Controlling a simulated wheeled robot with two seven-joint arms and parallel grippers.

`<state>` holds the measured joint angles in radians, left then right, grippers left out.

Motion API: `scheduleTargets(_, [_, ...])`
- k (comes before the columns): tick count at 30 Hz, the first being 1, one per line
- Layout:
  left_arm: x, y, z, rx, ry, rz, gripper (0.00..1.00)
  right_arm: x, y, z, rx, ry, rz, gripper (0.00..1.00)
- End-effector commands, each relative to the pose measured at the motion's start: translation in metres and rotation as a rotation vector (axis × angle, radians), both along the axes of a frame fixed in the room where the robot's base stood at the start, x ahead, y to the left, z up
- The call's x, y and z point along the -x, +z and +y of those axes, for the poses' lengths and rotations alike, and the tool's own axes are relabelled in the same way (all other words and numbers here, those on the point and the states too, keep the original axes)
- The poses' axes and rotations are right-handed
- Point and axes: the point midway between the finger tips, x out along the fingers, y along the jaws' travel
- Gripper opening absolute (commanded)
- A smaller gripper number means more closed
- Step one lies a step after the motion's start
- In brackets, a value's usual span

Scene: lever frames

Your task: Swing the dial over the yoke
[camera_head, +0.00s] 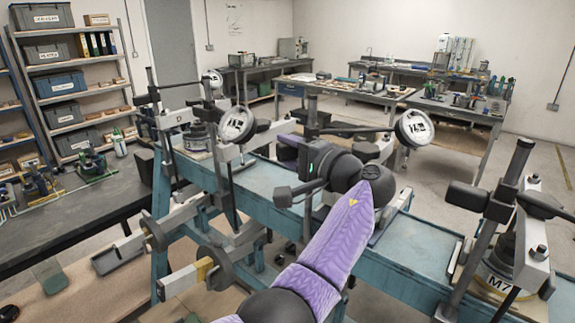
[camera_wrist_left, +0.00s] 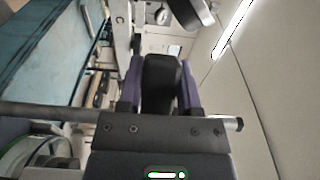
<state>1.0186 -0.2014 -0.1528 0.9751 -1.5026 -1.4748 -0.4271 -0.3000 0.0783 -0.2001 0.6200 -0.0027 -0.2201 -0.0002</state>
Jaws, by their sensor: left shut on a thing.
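A round white-faced dial (camera_head: 414,128) with a dark rim sits at the right end of a dark swing bar (camera_head: 350,131), which runs from a dark upright post (camera_head: 312,108). The dial stands out over the far side of the blue bench. A grey metal upright (camera_head: 388,152), perhaps part of the yoke, stands just left of it; my arm hides much of what lies below. My left gripper (camera_head: 290,146) is by the post at the bar's left end. In the left wrist view its purple fingers are shut on a black block (camera_wrist_left: 162,85). My right gripper is out of view.
The blue bench (camera_head: 408,260) carries similar frames. Another dial (camera_head: 238,125) stands left of my gripper. A frame labelled M7 (camera_head: 500,285) with a dark block (camera_head: 466,196) stands at the right. Shelving (camera_head: 70,80) and tables (camera_head: 340,84) line the back.

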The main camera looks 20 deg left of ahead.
Motion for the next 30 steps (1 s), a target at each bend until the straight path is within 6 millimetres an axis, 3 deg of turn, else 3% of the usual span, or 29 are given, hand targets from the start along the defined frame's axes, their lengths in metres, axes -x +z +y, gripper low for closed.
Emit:
scheduleTargets(7, [0.002,-0.003,-0.002,0.001,0.081,0.003,0.0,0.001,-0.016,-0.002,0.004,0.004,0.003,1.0])
scheduleTargets(24, [0.003,-0.001,-0.003,0.002,0.108,0.003,0.0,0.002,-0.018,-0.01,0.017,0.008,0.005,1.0])
scheduleTargets(25, [0.003,-0.001,-0.003,0.002,0.108,0.003,0.48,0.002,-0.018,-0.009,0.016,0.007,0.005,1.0])
scheduleTargets(30, [0.003,-0.001,-0.003,0.002,0.108,0.002,0.79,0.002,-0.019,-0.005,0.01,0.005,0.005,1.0])
